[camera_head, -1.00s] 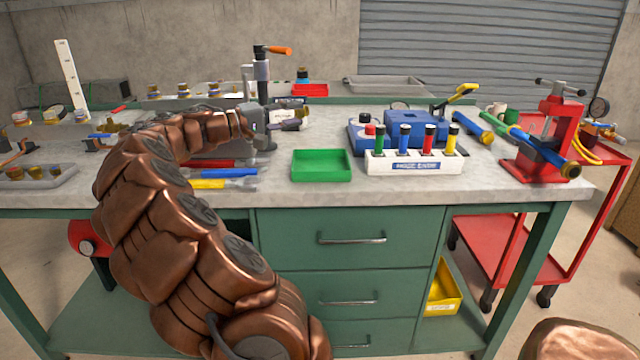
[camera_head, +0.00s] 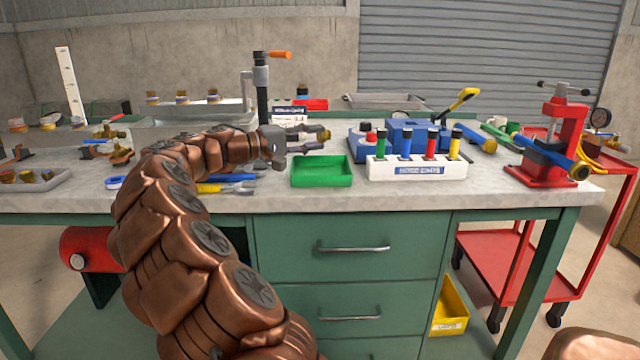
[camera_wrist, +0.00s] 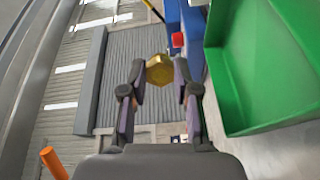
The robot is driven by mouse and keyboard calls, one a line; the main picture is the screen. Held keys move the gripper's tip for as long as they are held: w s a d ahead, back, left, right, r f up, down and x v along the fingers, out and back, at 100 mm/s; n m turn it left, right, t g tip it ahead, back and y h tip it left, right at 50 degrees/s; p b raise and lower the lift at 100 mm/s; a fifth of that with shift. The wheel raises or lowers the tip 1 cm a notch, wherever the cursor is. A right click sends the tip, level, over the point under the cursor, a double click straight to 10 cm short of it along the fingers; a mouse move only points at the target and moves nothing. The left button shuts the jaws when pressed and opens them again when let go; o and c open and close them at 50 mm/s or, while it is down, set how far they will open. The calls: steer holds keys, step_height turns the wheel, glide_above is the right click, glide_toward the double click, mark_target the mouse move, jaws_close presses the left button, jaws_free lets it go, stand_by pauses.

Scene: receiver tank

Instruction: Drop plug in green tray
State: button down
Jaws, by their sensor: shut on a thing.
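The green tray (camera_head: 322,172) sits empty at the front edge of the workbench, and its side fills the right of the wrist view (camera_wrist: 262,75). My gripper (camera_head: 322,140) is just behind and above the left part of the tray in the head view. In the wrist view my gripper (camera_wrist: 160,78) is shut on a brass hexagonal plug (camera_wrist: 159,69), held between the fingertips. The plug is beside the tray there, not over its floor. In the head view the plug is too small to make out clearly.
A white rack (camera_head: 417,168) with several coloured hose ends stands right of the tray. A blue box (camera_head: 408,133) is behind it. A red press (camera_head: 553,140) is at the far right.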

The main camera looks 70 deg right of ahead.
steer(key=shift+f, duration=0.3)
steer(key=c, duration=0.8)
jaws_free()
steer(key=v, duration=1.2)
steer(key=shift+w, duration=0.1)
